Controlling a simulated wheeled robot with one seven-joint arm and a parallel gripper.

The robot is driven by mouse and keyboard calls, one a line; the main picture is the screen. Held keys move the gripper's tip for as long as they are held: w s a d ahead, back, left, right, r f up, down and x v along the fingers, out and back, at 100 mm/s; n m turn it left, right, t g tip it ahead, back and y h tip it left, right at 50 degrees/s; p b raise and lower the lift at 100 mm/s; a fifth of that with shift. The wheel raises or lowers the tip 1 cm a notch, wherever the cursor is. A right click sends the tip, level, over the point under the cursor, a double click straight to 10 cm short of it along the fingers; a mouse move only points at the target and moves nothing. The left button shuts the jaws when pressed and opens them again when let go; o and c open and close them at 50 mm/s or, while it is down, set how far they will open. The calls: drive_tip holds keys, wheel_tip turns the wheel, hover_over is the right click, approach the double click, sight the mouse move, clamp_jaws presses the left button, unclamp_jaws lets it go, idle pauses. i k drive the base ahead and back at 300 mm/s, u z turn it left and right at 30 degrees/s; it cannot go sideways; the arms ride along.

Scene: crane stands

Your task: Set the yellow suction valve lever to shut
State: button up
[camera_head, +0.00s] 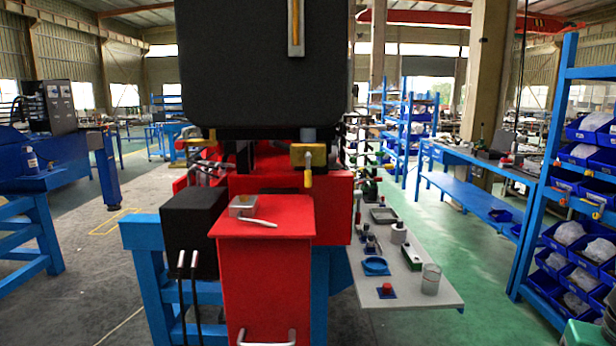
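Below the large black tank (263,65) are two yellowish valve parts. The right one is a yellow valve body (320,153) under the tank's right bottom edge, with a yellow lever (308,171) on its front that points down, its lower end over the red panel behind. The left one is a duller yellow-brown part (195,142) at the tank's left bottom edge, with no clear lever. Which is the suction valve, and which lever position counts as shut, I cannot tell. My gripper is not in view.
A red cabinet (265,270) with a small metal box (242,204) and a curved handle on top stands in front. A black box (193,230) with cables is at its left. A grey side table (405,298) with several small items juts out right. Green floor lies beyond.

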sight(307, 172)
drive_tip(key=z, duration=1.35)
drive_tip(key=k, duration=1.2)
drive_tip(key=u, duration=1.35)
drive_tip(key=i, duration=1)
